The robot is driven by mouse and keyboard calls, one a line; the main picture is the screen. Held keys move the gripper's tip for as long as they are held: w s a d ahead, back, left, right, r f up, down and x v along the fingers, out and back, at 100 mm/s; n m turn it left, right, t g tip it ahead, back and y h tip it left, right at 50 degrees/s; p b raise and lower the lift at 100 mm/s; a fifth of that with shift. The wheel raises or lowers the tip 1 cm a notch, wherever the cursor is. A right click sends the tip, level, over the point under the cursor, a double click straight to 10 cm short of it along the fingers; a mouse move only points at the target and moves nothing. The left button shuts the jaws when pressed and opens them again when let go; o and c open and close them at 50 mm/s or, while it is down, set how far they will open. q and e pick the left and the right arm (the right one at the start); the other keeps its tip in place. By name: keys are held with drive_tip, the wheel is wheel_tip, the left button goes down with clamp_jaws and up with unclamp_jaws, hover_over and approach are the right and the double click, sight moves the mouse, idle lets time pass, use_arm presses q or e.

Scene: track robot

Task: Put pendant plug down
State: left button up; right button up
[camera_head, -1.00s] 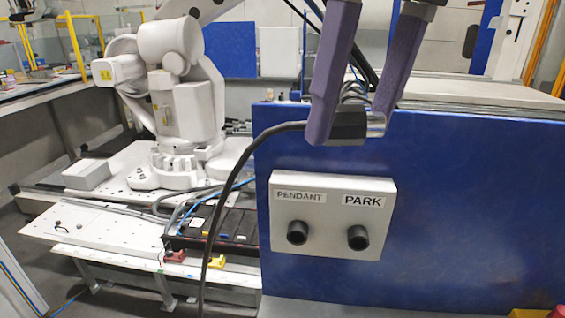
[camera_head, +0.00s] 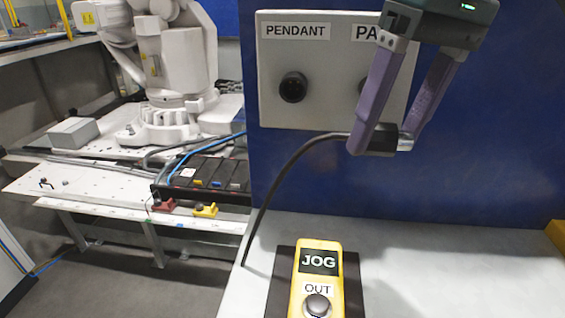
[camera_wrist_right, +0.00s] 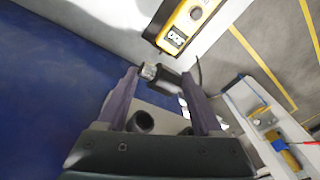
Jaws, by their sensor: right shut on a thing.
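My right gripper (camera_head: 388,143) is shut on the pendant plug (camera_head: 378,139), a dark cylinder with a silver end toward the right. The plug is level, in front of the lower right edge of the light grey socket panel (camera_head: 325,110). In the right wrist view, the plug (camera_wrist_right: 166,79) lies crosswise between the purple fingertips. The PENDANT socket (camera_head: 293,87) is empty. The PARK socket (camera_head: 362,87) is partly hidden behind my gripper, as is its label. A black cable (camera_head: 283,172) runs from the plug left and down to the ledge. My left gripper is out of view.
A yellow JOG pendant (camera_head: 332,285) sits on a dark pad (camera_head: 353,285) on the white ledge (camera_head: 440,270), below the plug. The ledge right of the pad is clear. A blue wall (camera_head: 490,130) stands behind. A white robot arm (camera_head: 165,60) stands at the left.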

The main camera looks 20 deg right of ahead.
wheel_tip(320, 180, down, 12)
drive_tip(key=shift+f+b, duration=0.15)
drive_tip(key=shift+b, duration=0.75)
drive_tip(key=shift+f, duration=0.25)
drive_tip(key=shift+f, duration=0.1)
drive_tip(key=shift+f, duration=0.5)
drive_tip(key=o, duration=1.5)
